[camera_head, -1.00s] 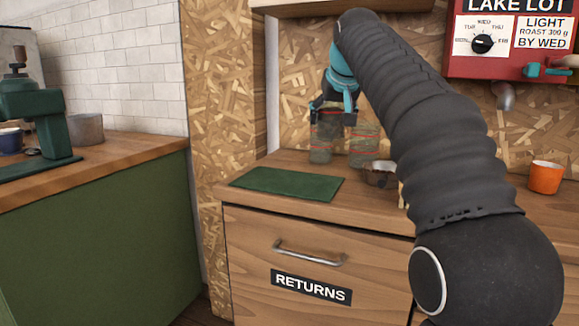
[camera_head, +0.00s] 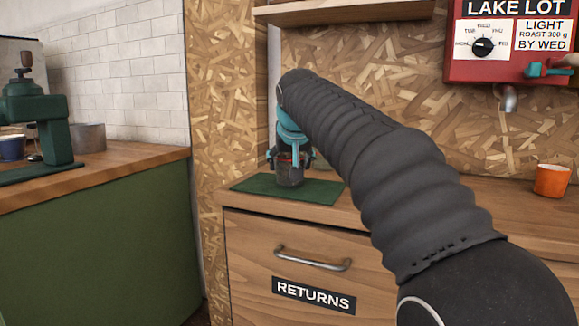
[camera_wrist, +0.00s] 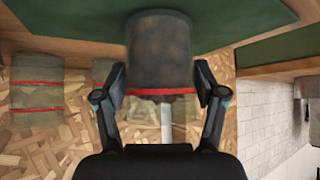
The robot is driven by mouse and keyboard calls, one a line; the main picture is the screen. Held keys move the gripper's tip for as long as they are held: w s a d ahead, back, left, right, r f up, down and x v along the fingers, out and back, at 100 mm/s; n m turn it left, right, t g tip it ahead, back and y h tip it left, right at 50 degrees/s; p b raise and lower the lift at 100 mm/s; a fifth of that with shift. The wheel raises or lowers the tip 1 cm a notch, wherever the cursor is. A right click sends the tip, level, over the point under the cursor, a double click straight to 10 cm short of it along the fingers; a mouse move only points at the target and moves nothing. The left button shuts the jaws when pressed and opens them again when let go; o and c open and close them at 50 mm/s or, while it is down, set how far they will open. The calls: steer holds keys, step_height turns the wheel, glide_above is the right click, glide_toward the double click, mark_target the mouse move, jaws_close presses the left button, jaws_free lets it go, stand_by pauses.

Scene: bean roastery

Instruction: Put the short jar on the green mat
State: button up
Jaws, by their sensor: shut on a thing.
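The short jar (camera_head: 289,174), a dark, cloudy glass jar with a red band, is upright between the fingers of my gripper (camera_head: 291,159). The fingers are shut on it from both sides, and in the wrist view the jar (camera_wrist: 160,50) hangs between the two fingertips. The green mat (camera_head: 325,191) lies flat on the wooden counter. The jar's base is over the middle of the mat; I cannot tell whether it touches or is slightly above. The mat also shows in the wrist view (camera_wrist: 235,18).
An orange cup (camera_head: 552,180) stands far right on the counter. A shelf (camera_head: 345,12) hangs above.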

steer(key=shift+f, duration=0.1)
steer(key=o, duration=1.5)
steer(key=shift+c, duration=0.2)
steer(key=p+v, duration=0.1)
steer(key=v, duration=1.1)
steer(key=s+d+f+g, duration=0.1)
steer(key=s+d+f, duration=0.5)
steer(key=s+f, duration=0.4)
steer(key=s+d+f+m+g+h, duration=0.1)
steer(key=s+d+f, duration=0.5)
steer(key=s+f, duration=0.3)
steer(key=s+d+f+m+g, duration=0.1)
steer(key=s+d+f, duration=0.5)
steer(key=s+f, duration=0.4)
step_height(320, 180, down, 5)
steer(key=shift+s+f, duration=0.25)
steer(key=shift+s, duration=0.1)
